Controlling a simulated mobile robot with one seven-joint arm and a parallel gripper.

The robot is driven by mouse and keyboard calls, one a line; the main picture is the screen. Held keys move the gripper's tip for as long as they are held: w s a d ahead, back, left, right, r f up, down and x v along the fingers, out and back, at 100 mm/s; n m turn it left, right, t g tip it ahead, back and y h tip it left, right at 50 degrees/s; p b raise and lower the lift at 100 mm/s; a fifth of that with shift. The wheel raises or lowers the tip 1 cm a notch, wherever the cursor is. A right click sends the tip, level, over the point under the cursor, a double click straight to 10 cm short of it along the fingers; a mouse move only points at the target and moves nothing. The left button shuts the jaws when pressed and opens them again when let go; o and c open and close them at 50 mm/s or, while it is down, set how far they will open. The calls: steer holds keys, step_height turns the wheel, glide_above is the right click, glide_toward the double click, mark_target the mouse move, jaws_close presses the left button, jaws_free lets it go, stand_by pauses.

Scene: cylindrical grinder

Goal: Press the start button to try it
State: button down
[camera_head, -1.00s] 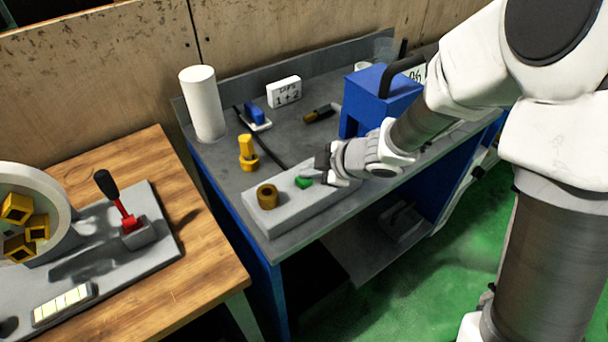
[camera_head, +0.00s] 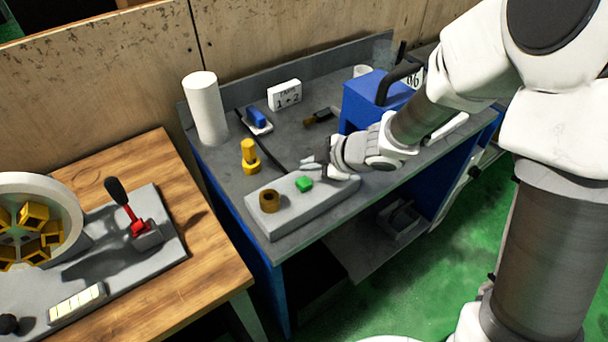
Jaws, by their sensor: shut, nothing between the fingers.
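A green button (camera_head: 304,184) sits on top of a long grey block (camera_head: 320,203) at the front of the grey-topped bench. It is the only button-like part I see; no start label is readable on it. My gripper (camera_head: 308,167) is shut and empty. It reaches in from the right, just behind and right of the green button. The button is in clear view, and a small gap seems to show between it and the fingers. I cannot tell the exact height of the fingertips.
Behind stand a yellow part (camera_head: 249,157), a white cylinder (camera_head: 205,108) and a blue housing (camera_head: 365,100). On the wooden table (camera_head: 200,262) are a red lever (camera_head: 138,226) and a wheel (camera_head: 72,212) with yellow pieces.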

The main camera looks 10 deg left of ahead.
mark_target(309, 183)
steer(key=shift+r+p, duration=1.2)
steer(key=shift+r, duration=0.3)
steer(key=shift+f, duration=0.1)
steer(key=w+d+r+m+t+h, duration=0.15)
steer(key=d+r+m+h, duration=0.25)
steer(key=d+r+m, duration=0.45)
steer(key=s+d+r+m+t+h, duration=0.1)
steer(key=d+r+m+t+h, duration=0.4)
steer(key=d, duration=0.7)
steer(key=s+d+r+m+g, duration=0.3)
steer(key=s+d+r, duration=0.1)
steer(key=s+d, duration=0.25)
steer(key=s+a+m+g+y, duration=0.1)
steer(key=s+m, duration=0.3)
steer(key=s, duration=0.9)
steer(key=shift+r+m+g, duration=0.3)
steer(key=shift+m+g, duration=0.05)
steer(key=shift+g, duration=0.3)
